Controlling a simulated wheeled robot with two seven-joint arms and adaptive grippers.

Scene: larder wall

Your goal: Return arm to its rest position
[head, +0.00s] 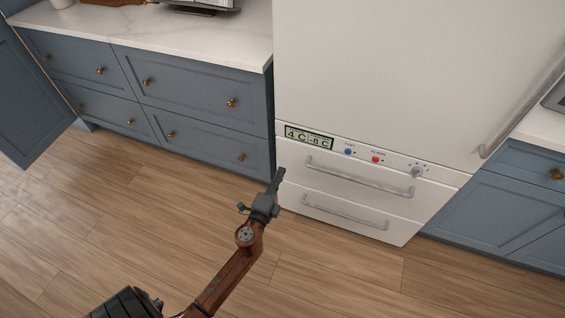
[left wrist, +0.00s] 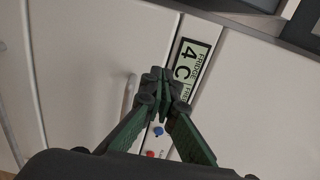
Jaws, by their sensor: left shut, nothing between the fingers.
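My left gripper (head: 278,178) is shut and empty in the head view, at the end of my brown arm reaching up from the bottom. It is in front of the lower left of the white fridge (head: 370,70). In the left wrist view the fingertips of my left gripper (left wrist: 162,78) meet with nothing between them. The fridge's display (left wrist: 190,70) shows behind them, partly covered. I cannot tell from the frames whether the fingers touch the fridge. My right gripper is not in view.
The fridge's lower drawers (head: 340,195) have bar handles and look closed. The display panel (head: 309,137) has a blue and a red button beside it. Blue cabinets (head: 190,110) stand left, with an open blue door (head: 35,105) at far left. The wooden floor (head: 130,220) is clear.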

